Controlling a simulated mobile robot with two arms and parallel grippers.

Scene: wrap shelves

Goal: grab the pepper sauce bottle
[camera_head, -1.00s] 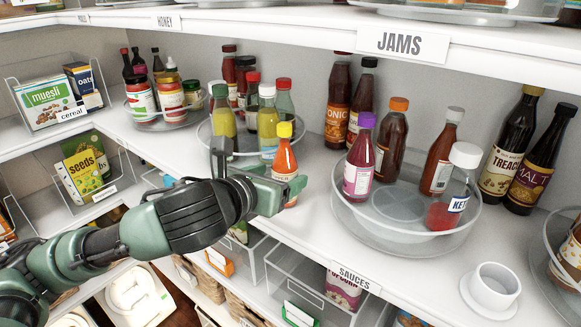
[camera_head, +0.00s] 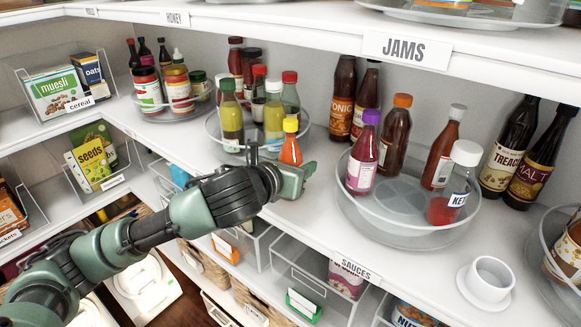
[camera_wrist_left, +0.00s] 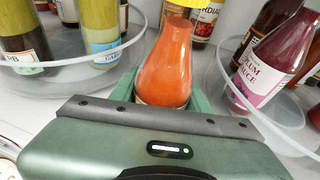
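The pepper sauce bottle (camera_head: 290,151), orange with a yellow cap, stands upright on the shelf. My left gripper (camera_head: 298,175) is around its lower part and hides its base in the head view. In the left wrist view the bottle (camera_wrist_left: 165,68) sits between the two green fingers (camera_wrist_left: 163,95), one on each side and very close to the glass. I cannot tell whether the fingers touch it. My right gripper is not in view.
A clear turntable (camera_head: 211,128) with several sauce bottles is close behind and left. Another clear turntable (camera_head: 400,228) with a purple-capped plum sauce bottle (camera_head: 363,160) is close on the right. A white cup (camera_head: 489,280) stands at the front right. Upper shelf edge (camera_head: 290,24) runs overhead.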

